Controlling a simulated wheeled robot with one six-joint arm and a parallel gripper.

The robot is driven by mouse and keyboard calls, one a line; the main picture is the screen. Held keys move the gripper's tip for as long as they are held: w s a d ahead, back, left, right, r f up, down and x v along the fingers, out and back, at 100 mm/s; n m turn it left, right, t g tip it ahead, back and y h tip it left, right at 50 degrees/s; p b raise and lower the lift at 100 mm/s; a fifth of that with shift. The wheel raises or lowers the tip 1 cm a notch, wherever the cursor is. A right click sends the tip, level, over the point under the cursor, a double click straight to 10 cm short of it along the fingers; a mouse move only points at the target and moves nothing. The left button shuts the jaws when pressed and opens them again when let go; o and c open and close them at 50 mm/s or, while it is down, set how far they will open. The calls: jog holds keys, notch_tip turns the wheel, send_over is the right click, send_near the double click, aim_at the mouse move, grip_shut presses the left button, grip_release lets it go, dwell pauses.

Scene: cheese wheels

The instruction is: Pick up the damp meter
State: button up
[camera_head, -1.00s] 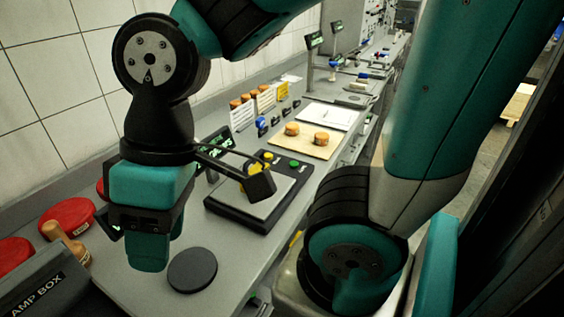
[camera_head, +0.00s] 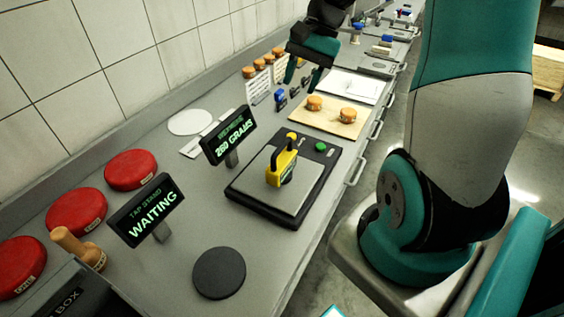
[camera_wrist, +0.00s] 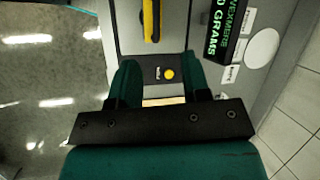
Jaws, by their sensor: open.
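A yellow and black handheld device, which looks like the damp meter (camera_head: 281,168), stands on the pale plate of a black scale (camera_head: 243,191). It also shows at the top of the wrist view (camera_wrist: 151,20), beyond my fingertips. My gripper (camera_head: 304,80) is past the far end of the scale, raised above the bench, with its teal fingers apart and nothing between them. In the wrist view my gripper (camera_wrist: 160,66) is over the scale's button end, apart from the device.
The scale's display (camera_head: 229,135) reads 260 grams. A second display (camera_head: 147,210) says WAITING. A wooden board (camera_head: 329,121) with two small cheese wheels lies beyond the scale. Red wheels (camera_head: 131,170) line the wall side. A dark disc (camera_head: 219,273) lies in front.

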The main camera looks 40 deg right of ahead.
jog(key=d+f+m, duration=0.1)
jog(key=d+m, duration=0.1)
jog(key=d, duration=0.2)
jog(key=p, duration=0.2)
send_near(285, 142)
jog(key=x, duration=0.4)
jog(key=shift+s+d+f, duration=0.1)
jog(key=shift+s+f, duration=0.2)
jog(key=shift+f, duration=0.2)
jog(key=shift+w+a+p+x, duration=0.15)
jog(key=shift+p+x, duration=0.4)
jog(key=shift+x, duration=0.95)
jog(key=shift+w+a+p+x, duration=0.15)
jog(key=shift+p+x, duration=0.35)
jog(key=shift+x, duration=0.95)
jog(key=shift+r, duration=0.15)
grip_shut()
